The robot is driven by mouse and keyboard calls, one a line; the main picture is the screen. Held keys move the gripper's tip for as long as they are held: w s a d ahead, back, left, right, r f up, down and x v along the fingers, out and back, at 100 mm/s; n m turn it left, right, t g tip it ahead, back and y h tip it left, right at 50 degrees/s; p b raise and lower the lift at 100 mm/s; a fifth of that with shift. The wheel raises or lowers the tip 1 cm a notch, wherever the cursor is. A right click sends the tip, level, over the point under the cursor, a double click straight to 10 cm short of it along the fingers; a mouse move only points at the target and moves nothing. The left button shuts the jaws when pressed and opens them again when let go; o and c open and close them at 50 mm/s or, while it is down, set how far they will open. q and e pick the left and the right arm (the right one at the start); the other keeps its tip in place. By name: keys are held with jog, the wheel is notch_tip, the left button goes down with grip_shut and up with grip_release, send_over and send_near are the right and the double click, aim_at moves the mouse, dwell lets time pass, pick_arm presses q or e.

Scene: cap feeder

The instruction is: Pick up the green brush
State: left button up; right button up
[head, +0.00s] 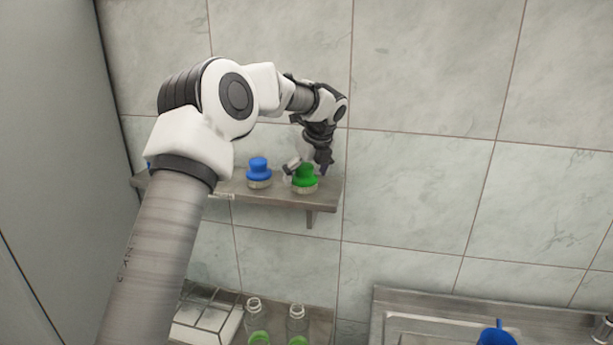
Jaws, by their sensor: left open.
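The green brush (305,178) stands upright near the right end of a wall shelf, its green knob on top and pale bristles below. My left gripper (308,170) is at the green brush, pointing down with its fingers spread. One finger shows left of the knob and another shows behind it on the right. I cannot tell whether the fingers touch it. My right gripper is not in view.
A blue brush (258,172) stands on the shelf (231,186) just left of the green one. Below are clear bottles (297,320), a white divided tray (205,318), and a sink (450,325) with a blue item (496,334). Tiled wall stands behind.

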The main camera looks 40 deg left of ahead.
aim_at(306, 165)
pick_arm(q)
jog(key=shift+s+d+r, duration=0.15)
jog(key=shift+s+r, duration=0.3)
jog(key=shift+s, duration=0.25)
jog(key=c, duration=1.3)
jog(key=shift+o, duration=0.2)
jog(key=shift+w+f, duration=0.15)
jog(key=shift+w, duration=0.1)
jog(key=shift+w+r+b, duration=0.1)
jog(key=shift+r+b, duration=0.45)
jog(key=shift+r, duration=0.2)
jog(key=shift+b+v, duration=0.75)
jog(key=shift+v, duration=0.15)
jog(key=s+d+r+b, duration=0.1)
jog(key=s+d+b, duration=0.5)
jog(key=d, duration=0.7)
jog(key=shift+s+r, duration=0.4)
jog(key=shift+s, duration=0.45)
jog(key=o, duration=0.6)
jog(key=shift+d, duration=0.15)
jog(key=shift+c, duration=0.2)
jog(key=c, duration=0.4)
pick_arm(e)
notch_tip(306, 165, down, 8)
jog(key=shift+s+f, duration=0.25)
